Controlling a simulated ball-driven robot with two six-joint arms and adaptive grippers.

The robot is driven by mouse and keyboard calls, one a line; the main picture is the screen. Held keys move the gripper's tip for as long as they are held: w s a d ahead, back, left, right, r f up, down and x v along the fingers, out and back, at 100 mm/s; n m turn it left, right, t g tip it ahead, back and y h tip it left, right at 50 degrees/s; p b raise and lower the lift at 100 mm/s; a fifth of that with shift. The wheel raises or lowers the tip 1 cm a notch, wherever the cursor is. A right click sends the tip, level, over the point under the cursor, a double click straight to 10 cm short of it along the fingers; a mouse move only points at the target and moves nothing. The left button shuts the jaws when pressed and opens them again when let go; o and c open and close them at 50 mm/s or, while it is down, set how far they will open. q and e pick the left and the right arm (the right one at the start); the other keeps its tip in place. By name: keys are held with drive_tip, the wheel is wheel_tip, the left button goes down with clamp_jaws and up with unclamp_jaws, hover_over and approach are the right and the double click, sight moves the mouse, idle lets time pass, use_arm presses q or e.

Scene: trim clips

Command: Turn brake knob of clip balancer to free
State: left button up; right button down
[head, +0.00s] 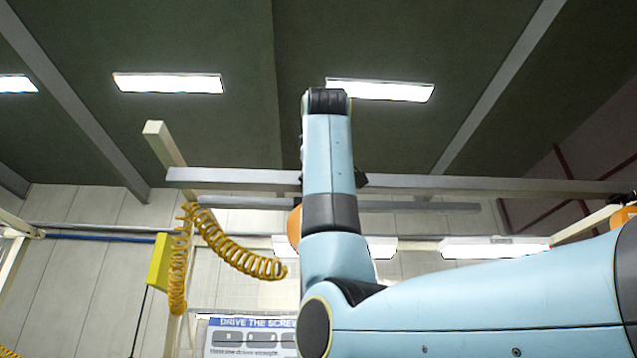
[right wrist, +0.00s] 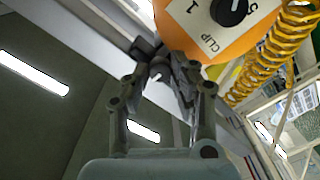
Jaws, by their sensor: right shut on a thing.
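The clip balancer is an orange housing (right wrist: 215,62) at the top of the right wrist view. Its white plate (right wrist: 203,32) reads "CLIP" and "1" and carries a round black dial (right wrist: 230,10) with a pale mark. My right gripper (right wrist: 163,70) is right beside the housing, its fingers shut on a small dark grey part, apparently the brake knob. The fingers hide most of it, so its setting cannot be read. In the head view a sliver of the orange housing (head: 294,226) shows behind my raised right arm, which hides the gripper. My left gripper is not in view.
A coiled yellow hose (head: 235,250) hangs left of my arm and shows right of the balancer in the wrist view (right wrist: 275,50). A grey overhead rail (head: 430,183) crosses behind the arm. A yellow box (head: 158,262) hangs left. Another orange housing (head: 622,214) is far right.

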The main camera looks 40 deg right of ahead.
drive_tip(key=shift+f, duration=0.1)
drive_tip(key=c, duration=1.1)
unclamp_jaws()
drive_tip(key=v, duration=1.2)
drive_tip(key=shift+w, duration=0.1)
